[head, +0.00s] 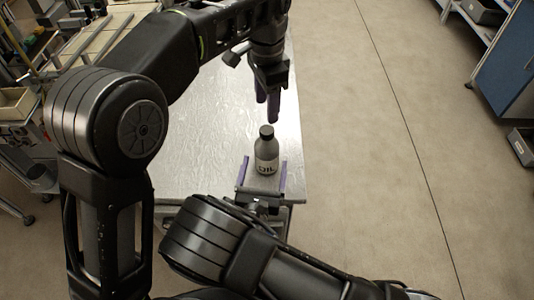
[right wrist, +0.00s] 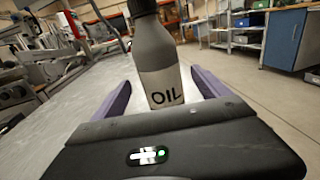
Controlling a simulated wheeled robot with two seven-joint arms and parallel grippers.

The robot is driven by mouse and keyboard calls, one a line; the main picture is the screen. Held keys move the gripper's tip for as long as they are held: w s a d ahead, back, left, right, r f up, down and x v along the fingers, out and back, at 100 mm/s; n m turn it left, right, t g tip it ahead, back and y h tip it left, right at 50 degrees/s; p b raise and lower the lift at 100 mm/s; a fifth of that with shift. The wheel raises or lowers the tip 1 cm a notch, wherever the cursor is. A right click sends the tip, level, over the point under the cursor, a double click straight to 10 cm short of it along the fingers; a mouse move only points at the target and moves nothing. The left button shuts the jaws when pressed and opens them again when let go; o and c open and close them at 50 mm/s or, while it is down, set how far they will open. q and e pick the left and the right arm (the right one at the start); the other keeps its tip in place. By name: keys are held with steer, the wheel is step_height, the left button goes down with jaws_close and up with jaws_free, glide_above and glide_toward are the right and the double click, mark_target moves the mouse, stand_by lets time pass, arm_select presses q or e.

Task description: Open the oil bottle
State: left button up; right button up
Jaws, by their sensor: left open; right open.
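The oil bottle (head: 266,153) is grey with a black cap (head: 266,131) and a pale label reading OIL. It stands upright on the metal table (head: 190,130). In the right wrist view the bottle (right wrist: 157,60) stands between and beyond the purple fingers, its cap cut off at the top edge. My right gripper (head: 262,174) is open, low, with one finger on each side of the bottle's lower part; I cannot tell whether they touch it. My left gripper (head: 268,107) is above the cap, pointing down, with its purple fingers apart from the bottle; its finger gap is barely visible.
The table's right edge is close to the bottle, with open floor (head: 370,150) beyond. Shelves and a blue cabinet (head: 510,65) stand far right. Racks and a box (head: 15,103) are at the left. The table around the bottle is otherwise clear.

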steer(key=shift+w+d, duration=0.2)
steer(key=shift+w, duration=1)
steer(key=shift+w+d, duration=0.15)
steer(key=shift+w, duration=1)
steer(key=shift+w+d, duration=0.2)
steer(key=shift+w, duration=1)
steer(key=shift+c, duration=0.4)
jaws_close()
